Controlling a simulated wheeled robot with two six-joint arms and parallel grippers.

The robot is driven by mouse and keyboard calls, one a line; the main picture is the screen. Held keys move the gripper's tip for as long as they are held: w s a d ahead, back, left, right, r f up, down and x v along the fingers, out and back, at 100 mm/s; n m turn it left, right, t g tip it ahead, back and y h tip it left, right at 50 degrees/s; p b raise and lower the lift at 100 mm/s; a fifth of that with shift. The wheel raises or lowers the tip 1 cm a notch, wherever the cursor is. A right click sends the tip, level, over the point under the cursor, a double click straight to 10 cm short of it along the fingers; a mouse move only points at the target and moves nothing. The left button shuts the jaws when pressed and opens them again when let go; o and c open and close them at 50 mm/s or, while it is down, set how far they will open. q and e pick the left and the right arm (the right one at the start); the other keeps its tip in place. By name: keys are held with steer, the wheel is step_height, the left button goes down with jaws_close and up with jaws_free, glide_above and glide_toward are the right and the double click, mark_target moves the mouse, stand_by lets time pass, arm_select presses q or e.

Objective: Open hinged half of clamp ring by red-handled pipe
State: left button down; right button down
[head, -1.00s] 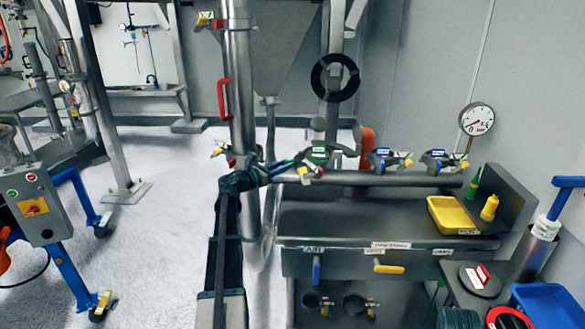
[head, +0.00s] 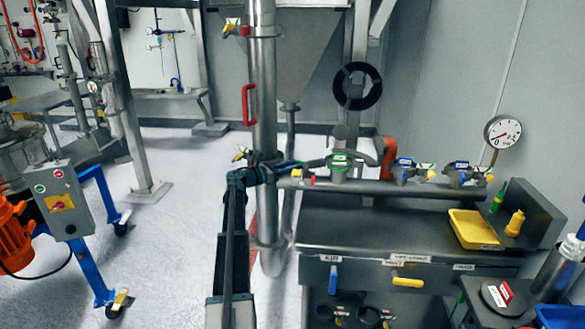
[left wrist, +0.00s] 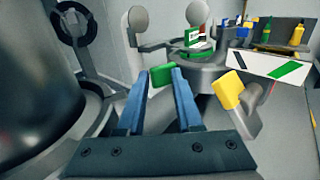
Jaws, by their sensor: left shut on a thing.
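The upright steel pipe (head: 264,95) with a red handle (head: 249,104) stands left of centre in the head view. My left gripper (head: 285,169) is at the clamp ring level, low on this pipe, and covers much of the ring. A yellow piece (head: 240,155) shows at the pipe's left side there. In the left wrist view my left gripper (left wrist: 160,76) is shut on a small green tab (left wrist: 162,74) between its blue fingertips. The tab appears to belong to the ring's hinged half; how wide the ring stands open is hidden. My right gripper is out of view.
A steel bench (head: 400,225) stands to the right, with a horizontal pipe (head: 390,187), clamp rings on it, a yellow tray (head: 474,228) and a yellow bottle (head: 515,223). A grey control box (head: 58,203) on a blue frame stands left. The floor (head: 160,250) between is clear.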

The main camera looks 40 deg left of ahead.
arm_select(q)
steer(key=shift+w+d, duration=0.5)
steer(key=shift+d, duration=0.1)
steer(key=c, duration=0.9)
jaws_free()
steer(key=v, duration=1.5)
steer(key=shift+a, duration=0.45)
steer(key=shift+w+f, duration=0.1)
